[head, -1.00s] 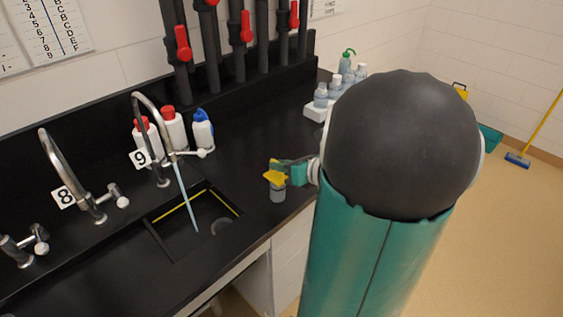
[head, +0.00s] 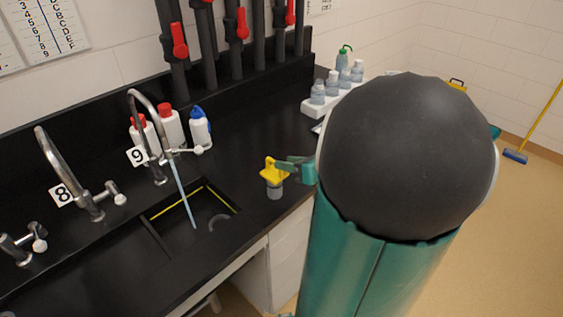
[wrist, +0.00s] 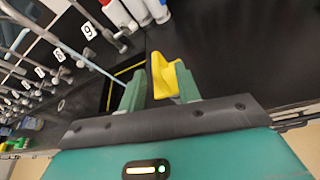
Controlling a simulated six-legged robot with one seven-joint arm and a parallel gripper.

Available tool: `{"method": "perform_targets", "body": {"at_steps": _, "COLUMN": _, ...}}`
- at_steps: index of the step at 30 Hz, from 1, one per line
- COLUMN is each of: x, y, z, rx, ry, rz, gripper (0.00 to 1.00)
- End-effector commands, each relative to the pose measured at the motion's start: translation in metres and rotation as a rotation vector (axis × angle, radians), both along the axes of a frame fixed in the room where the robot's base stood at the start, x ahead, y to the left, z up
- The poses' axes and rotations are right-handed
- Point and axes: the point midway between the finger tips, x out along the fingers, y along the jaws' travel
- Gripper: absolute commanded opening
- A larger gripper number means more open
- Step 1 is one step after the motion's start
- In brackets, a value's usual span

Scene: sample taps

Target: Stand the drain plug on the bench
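The drain plug has a yellow handle (head: 273,168) on a grey, round lower part (head: 275,191). It stands upright on the black bench (head: 252,138), just right of the sink; its base appears to rest on the bench top. My gripper (head: 285,169) is just right of the handle in the head view. In the wrist view, the yellow handle (wrist: 164,76) shows beyond and between my green fingertips (wrist: 160,88), close to the right one, with a gap to the left one. The gripper looks open.
The sink (head: 190,215) lies left of the plug, with water running from tap 9 (head: 147,115). Bottles (head: 170,127) stand behind the sink. A white rack of bottles (head: 335,95) stands at the far right of the bench. The bench's front edge is close to the plug.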

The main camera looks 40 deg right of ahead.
Motion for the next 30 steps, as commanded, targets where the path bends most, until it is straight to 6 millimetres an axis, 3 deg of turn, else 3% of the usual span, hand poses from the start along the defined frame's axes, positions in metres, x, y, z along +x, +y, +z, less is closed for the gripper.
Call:
{"method": "perform_targets", "body": {"at_steps": 6, "x": -0.045, "y": -0.008, "z": 0.018, "rx": -0.002, "ry": 0.0, "rz": -0.004, "gripper": 0.33}}
{"method": "perform_targets", "body": {"at_steps": 12, "x": -0.072, "y": -0.011, "z": 0.027, "rx": -0.002, "ry": -0.001, "rz": -0.002, "gripper": 0.33}}
{"method": "perform_targets", "body": {"at_steps": 30, "x": -0.079, "y": -0.012, "z": 0.03, "rx": 0.0, "ry": 0.0, "rz": 0.001, "gripper": 0.33}}
